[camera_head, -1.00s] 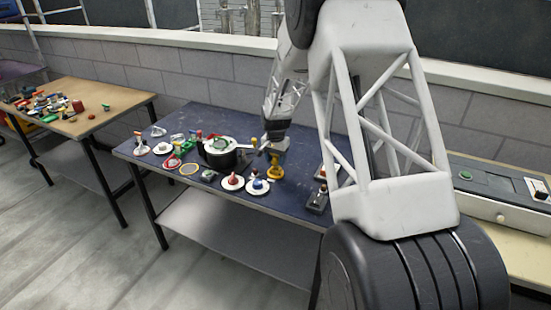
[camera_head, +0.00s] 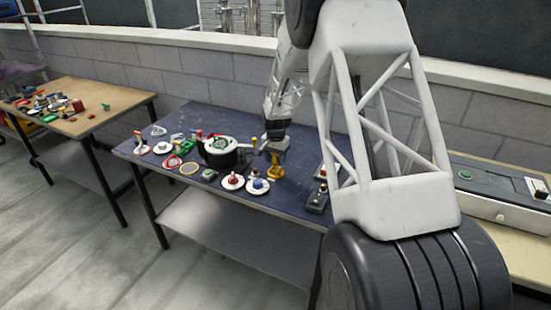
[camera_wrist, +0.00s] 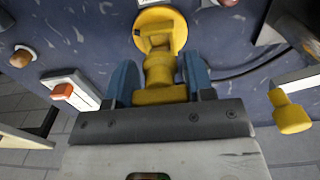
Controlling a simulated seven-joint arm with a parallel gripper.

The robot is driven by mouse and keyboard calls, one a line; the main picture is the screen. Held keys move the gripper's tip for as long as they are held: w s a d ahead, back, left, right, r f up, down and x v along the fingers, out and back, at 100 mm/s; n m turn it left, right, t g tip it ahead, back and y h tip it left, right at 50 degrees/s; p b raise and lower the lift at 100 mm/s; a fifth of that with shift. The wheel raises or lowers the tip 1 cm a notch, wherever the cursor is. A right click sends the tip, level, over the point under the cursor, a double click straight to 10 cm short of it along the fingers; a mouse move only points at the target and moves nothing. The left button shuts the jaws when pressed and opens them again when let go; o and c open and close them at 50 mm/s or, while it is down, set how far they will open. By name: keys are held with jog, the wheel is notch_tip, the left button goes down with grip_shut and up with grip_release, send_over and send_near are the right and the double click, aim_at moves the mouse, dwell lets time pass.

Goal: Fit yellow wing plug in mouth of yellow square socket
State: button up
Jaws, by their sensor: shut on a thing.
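The yellow wing plug (camera_wrist: 160,78) stands between the two blue fingers of my gripper (camera_wrist: 160,82) in the wrist view. My gripper is shut on it. The yellow square socket (camera_wrist: 178,22) has a round yellow base and lies just beyond the plug's far end, in line with it. The plug's end covers the socket's mouth, so I cannot tell whether it is inside or only above it. In the head view my gripper (camera_head: 277,146) is over the dark blue table, with the yellow socket (camera_head: 276,174) directly below it.
A pot (camera_head: 220,152) stands left of my gripper. A yellow knob on a bar (camera_wrist: 292,112) is close on the right in the wrist view. White discs with knobs (camera_head: 257,187) lie in front. Dark switch boxes (camera_head: 317,200) are to the right.

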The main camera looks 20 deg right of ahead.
jog(key=shift+f, duration=1.5)
dwell(2.2)
jog(key=o, duration=1.3)
jog(key=shift+o, duration=0.2)
jog(key=shift+r, duration=0.15)
jog(key=shift+r, duration=3.6)
